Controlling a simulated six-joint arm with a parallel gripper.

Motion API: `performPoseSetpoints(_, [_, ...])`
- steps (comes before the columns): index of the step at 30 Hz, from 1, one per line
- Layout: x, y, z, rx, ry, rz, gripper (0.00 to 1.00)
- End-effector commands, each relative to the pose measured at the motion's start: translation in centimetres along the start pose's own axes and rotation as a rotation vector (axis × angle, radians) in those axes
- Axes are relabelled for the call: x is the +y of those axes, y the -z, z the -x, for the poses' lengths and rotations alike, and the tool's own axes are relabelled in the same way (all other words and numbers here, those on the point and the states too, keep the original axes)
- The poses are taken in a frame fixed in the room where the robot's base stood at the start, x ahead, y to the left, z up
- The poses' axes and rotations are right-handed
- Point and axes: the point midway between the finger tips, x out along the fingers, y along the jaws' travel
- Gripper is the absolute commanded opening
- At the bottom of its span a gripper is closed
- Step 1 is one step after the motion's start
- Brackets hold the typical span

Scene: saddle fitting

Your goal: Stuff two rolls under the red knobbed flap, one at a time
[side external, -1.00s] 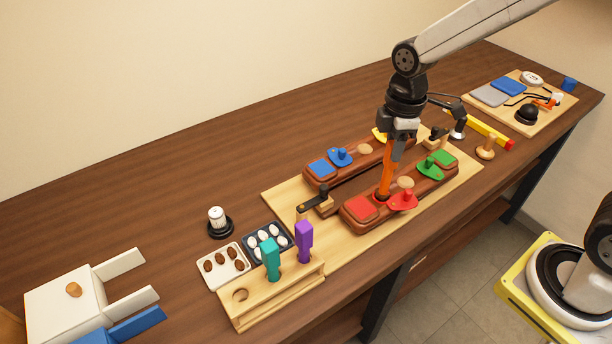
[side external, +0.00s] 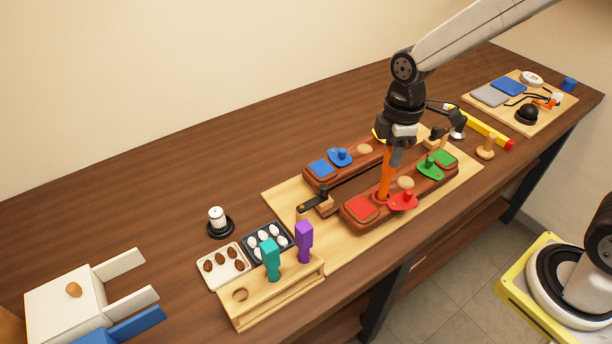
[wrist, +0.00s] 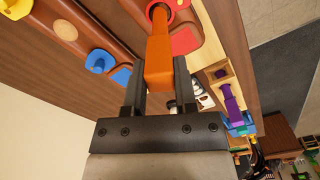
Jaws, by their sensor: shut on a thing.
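My gripper (side external: 394,155) is shut on an orange tool (side external: 385,182), held upright above the front brown saddle block (side external: 350,216). The tool's lower end is at a red-rimmed opening between the red pad (side external: 362,207) and the red knobbed flap (side external: 403,201). The flap sits just right of the tool, turned aside from the opening. In the wrist view the orange tool (wrist: 159,60) reaches into the red-rimmed opening, hiding its inside. Brown oval rolls (side external: 222,260) lie in a white tray; white ones (side external: 262,238) lie in a dark tray. I cannot tell whether a roll is inside the opening.
A wooden rack (side external: 270,296) holds a teal tool (side external: 270,258) and a purple tool (side external: 304,242), with one empty hole. A second block with a blue flap (side external: 340,156) stands behind. A green flap (side external: 431,169) is at the right. Bare table lies behind the blocks.

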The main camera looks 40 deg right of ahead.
Motion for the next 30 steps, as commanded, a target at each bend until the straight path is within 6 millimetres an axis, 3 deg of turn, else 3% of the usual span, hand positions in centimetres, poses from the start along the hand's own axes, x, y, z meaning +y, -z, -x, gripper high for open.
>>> performPoseSetpoints(30, [-0.01, -0.01, -0.86, 0.000, 0.000, 0.000, 0.00])
